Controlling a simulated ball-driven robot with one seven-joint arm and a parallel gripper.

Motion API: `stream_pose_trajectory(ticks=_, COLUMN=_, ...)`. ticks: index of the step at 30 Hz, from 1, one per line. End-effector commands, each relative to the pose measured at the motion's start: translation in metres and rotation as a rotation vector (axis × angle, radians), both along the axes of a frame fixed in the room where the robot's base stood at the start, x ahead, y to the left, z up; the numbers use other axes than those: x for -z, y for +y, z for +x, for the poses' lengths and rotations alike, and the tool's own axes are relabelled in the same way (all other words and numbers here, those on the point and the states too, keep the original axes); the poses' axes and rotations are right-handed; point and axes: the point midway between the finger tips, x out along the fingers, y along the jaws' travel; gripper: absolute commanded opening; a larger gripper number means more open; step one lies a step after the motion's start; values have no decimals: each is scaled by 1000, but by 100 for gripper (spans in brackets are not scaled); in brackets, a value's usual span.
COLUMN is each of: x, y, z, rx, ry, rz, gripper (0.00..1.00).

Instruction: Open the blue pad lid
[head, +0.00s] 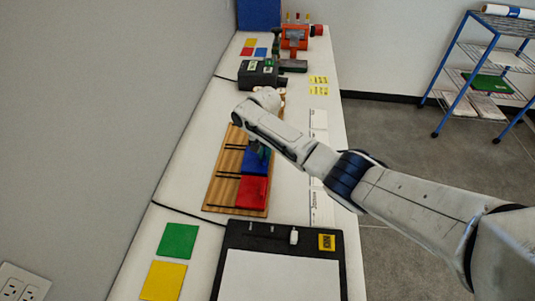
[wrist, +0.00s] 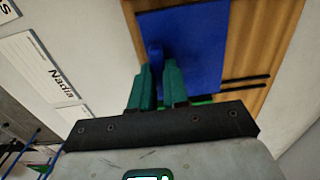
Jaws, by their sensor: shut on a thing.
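The blue pad lid (head: 255,165) lies on a striped wooden board (head: 225,172), just beyond a red pad. In the wrist view the blue pad lid (wrist: 200,45) looks like a flat blue square with a small raised blue tab (wrist: 153,50) near its left edge. My gripper (wrist: 157,70), with green fingers, is shut on that tab. In the head view my gripper (head: 264,150) is partly hidden by the arm above the lid. I cannot tell whether the lid is raised at all.
A red pad (head: 251,193) sits on the board's near end. Thin black rods (wrist: 245,85) lie beside the lid. A black-framed white board (head: 282,270) and green (head: 178,241) and yellow (head: 163,280) squares are nearer. Machines (head: 260,74) stand farther along the table, by the wall.

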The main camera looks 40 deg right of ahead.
Motion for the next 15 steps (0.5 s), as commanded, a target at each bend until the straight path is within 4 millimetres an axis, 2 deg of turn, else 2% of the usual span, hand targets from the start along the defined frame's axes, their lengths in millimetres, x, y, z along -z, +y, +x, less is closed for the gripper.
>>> stream_pose_trajectory(ticks=6, x=6, y=28, z=36, rx=-4, ry=-6, rz=-1, gripper=0)
stream_pose_trajectory(ticks=15, x=1, y=46, z=60, rx=0, ry=-3, rz=-1, gripper=0)
